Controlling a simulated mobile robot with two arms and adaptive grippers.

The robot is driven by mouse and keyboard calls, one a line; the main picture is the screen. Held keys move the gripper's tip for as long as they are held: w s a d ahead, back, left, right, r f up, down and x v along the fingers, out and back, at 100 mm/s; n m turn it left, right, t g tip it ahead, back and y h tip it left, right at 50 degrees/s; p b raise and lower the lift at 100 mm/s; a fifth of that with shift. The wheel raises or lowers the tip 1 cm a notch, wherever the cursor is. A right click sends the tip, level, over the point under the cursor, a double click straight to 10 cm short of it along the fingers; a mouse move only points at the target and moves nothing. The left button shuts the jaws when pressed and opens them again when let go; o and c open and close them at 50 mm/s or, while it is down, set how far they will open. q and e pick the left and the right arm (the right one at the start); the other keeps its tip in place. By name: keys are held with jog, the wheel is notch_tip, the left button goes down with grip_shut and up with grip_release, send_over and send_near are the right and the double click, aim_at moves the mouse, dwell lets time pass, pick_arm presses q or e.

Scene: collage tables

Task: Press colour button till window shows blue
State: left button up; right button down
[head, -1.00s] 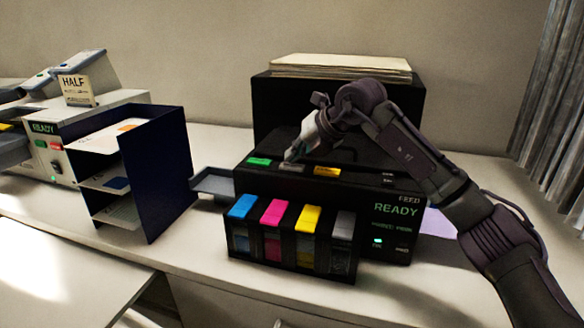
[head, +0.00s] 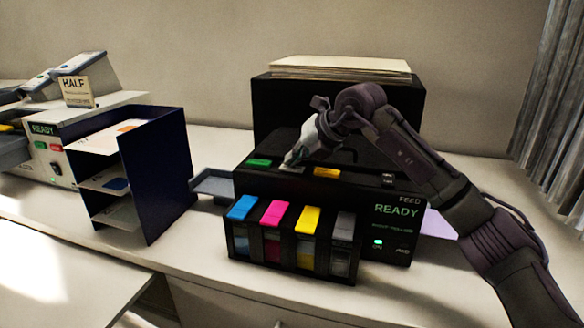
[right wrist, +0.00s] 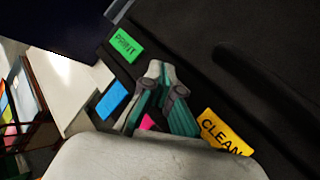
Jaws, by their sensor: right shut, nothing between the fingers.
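The black printer (head: 215,245) stands on the table with a green READY window (head: 397,210); a smaller text line under it is too blurred to read surely. On its top are a green PRINT button (head: 259,162), a grey button (head: 291,169) and a yellow CLEAN button (head: 327,172). My right gripper (head: 289,162) is shut and empty, its tips down at the grey button, apparently touching it. In the right wrist view the gripper (right wrist: 157,75) lies between the PRINT button (right wrist: 125,46) and CLEAN button (right wrist: 222,132) and hides the grey button. My left gripper is out of view.
Blue (head: 242,207), pink (head: 274,213), yellow (head: 307,219) and grey (head: 344,226) cartridges sit at the printer's front. Paper (head: 340,66) lies on its back part. A dark blue sorter (head: 160,170) and another machine (head: 55,165) stand left.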

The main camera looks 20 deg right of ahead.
jog(key=shift+f, duration=0.1)
dwell(0.3)
jog(key=shift+r+p, duration=0.6)
jog(key=shift+r, duration=0.3)
notch_tip(320, 180, up, 5)
jog(key=p, duration=0.3)
jog(key=shift+p, duration=0.35)
